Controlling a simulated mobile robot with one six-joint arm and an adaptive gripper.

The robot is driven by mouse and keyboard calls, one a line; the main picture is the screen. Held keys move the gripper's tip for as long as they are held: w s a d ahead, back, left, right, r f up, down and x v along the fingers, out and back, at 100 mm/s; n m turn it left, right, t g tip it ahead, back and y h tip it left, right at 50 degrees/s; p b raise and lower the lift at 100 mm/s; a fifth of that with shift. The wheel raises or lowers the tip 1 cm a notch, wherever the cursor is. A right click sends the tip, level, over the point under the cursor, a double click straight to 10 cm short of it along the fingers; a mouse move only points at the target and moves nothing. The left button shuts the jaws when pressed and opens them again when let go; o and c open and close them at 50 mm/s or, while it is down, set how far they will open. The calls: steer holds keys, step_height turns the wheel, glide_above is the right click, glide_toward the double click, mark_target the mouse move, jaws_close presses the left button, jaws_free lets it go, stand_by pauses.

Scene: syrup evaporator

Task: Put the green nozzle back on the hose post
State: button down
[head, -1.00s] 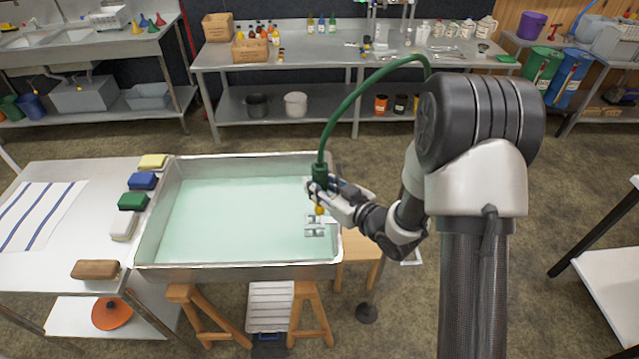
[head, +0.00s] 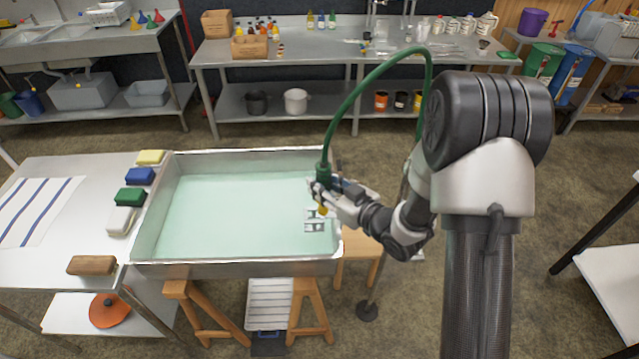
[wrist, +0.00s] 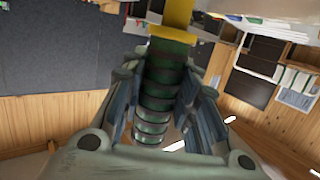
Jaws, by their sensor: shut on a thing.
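The green nozzle (head: 324,172) hangs from a green hose (head: 347,103) over the right side of the large metal pan. Its yellow tip (head: 322,210) points down. My gripper (head: 325,191) is shut on the nozzle. In the wrist view the nozzle's ringed green body (wrist: 155,98) sits between the fingers, with the yellow tip (wrist: 178,14) at the top edge. The hose arcs up and right, then drops behind my arm. A thin grey post (head: 378,283) stands right of the pan on a round dark base (head: 367,312). My arm hides its upper part.
The pan (head: 240,268) of pale green liquid rests on wooden trestles (head: 308,318). Left of it is a metal table (head: 60,255) with several coloured sponges and a brush (head: 92,265). A long bench (head: 290,60) stands behind.

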steer(key=s+d, duration=0.5)
steer(key=d, duration=0.6)
steer(key=s+d+p, duration=0.1)
steer(key=s+d, duration=0.5)
steer(key=d, duration=0.5)
stand_by(1.0)
steer(key=shift+f, duration=0.2)
steer(key=shift+f+b, duration=0.75)
steer(key=shift+f, duration=0.35)
steer(key=shift+f+b, duration=1.3)
steer(key=shift+f, duration=0.9)
stand_by(1.3)
